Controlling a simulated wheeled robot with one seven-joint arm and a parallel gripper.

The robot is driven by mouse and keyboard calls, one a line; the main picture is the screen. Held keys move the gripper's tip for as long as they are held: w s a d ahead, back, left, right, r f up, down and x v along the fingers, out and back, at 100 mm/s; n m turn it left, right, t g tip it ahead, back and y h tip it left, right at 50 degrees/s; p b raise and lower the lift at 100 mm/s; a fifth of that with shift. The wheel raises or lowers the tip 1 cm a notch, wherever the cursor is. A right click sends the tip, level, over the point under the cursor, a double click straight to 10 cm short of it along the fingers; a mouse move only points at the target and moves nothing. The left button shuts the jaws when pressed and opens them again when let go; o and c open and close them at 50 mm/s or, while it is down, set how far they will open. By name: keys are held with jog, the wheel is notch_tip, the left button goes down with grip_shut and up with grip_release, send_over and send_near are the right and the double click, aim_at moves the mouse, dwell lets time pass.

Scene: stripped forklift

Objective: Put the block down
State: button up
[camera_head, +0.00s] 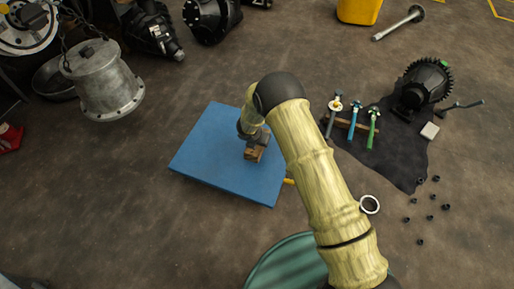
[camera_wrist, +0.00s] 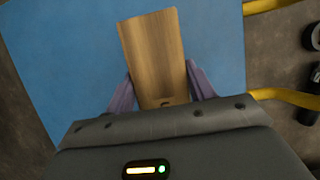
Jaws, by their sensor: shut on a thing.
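The block (camera_wrist: 152,50) is a light brown wooden piece, held between the two purple fingers of my gripper (camera_wrist: 160,92) in the wrist view. The block also shows in the head view (camera_head: 255,153), below the end of my arm and over the blue platform (camera_head: 212,150). My gripper (camera_head: 256,143) is partly hidden by my arm there. The blue top (camera_wrist: 65,60) fills most of the background in the wrist view. I cannot tell whether the block touches it or hangs just above it.
A dark mat (camera_head: 405,165) with several tools and a black gear housing (camera_head: 422,84) lies to the right. A metal ring (camera_head: 370,204) and several small dark parts lie on the floor nearby. A grey metal drum (camera_head: 103,82) hangs on chains at upper left. The blue top's left part is bare.

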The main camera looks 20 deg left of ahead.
jog(key=shift+f+b, duration=1.25)
jog(key=shift+f, duration=0.55)
jog(key=shift+f, duration=0.15)
jog(key=o, duration=1.1)
jog(key=p+v, duration=0.6)
jog(key=v, duration=0.6)
jog(key=shift+w+d, duration=0.1)
